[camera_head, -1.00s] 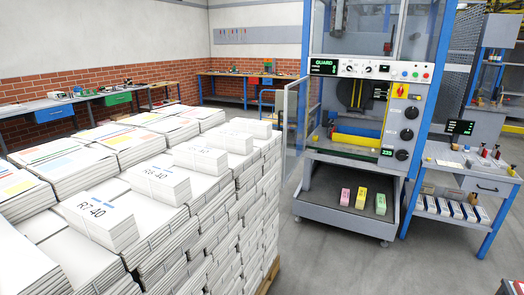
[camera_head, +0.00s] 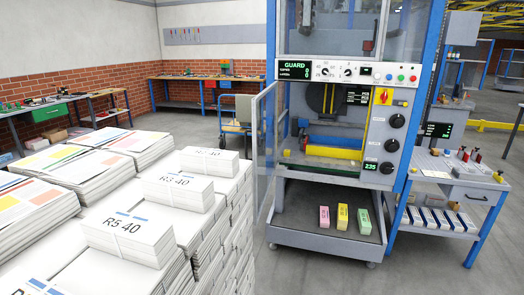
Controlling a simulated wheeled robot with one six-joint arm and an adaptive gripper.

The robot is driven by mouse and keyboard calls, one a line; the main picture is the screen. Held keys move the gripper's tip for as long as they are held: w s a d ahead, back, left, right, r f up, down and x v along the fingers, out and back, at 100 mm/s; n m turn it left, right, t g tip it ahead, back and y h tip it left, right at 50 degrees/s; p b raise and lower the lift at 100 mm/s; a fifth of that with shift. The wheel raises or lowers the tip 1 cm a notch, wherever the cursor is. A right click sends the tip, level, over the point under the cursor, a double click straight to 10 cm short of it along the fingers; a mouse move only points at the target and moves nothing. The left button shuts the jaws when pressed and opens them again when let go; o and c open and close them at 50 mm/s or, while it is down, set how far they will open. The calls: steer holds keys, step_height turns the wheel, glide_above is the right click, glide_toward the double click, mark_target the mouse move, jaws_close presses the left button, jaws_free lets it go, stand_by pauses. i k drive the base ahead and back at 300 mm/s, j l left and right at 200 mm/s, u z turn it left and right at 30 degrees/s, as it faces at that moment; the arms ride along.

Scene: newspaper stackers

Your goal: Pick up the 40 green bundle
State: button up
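A small green bundle (camera_head: 363,222) stands on the low tray (camera_head: 300,239) at the foot of the blue-framed machine. It is the rightmost of three small upright blocks. A yellow bundle (camera_head: 342,217) stands in the middle and a pink bundle (camera_head: 324,217) on the left, with small gaps between them. Any print on these three is too small to read. My gripper does not show in the view.
A tall stack of newspapers (camera_head: 110,200) fills the left front, with white bundles marked R5 40 (camera_head: 126,237) and R3 40 (camera_head: 178,191) on top. A side table (camera_head: 465,183) stands right of the machine (camera_head: 340,130). Grey floor is free in front.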

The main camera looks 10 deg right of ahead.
mark_target(365, 225)
steer(key=i+l+z, duration=0.2)
steer(key=i+z, duration=0.25)
steer(key=i, duration=0.4)
steer(key=i+j+z, duration=0.1)
steer(key=i+z, duration=0.4)
steer(key=i, duration=0.35)
steer(key=i+j, duration=0.1)
steer(key=i, duration=1.7)
steer(key=i+l, duration=0.1)
steer(key=i, duration=0.3)
steer(key=i+l, duration=0.15)
steer(key=i, duration=0.25)
steer(key=j+u, duration=0.05)
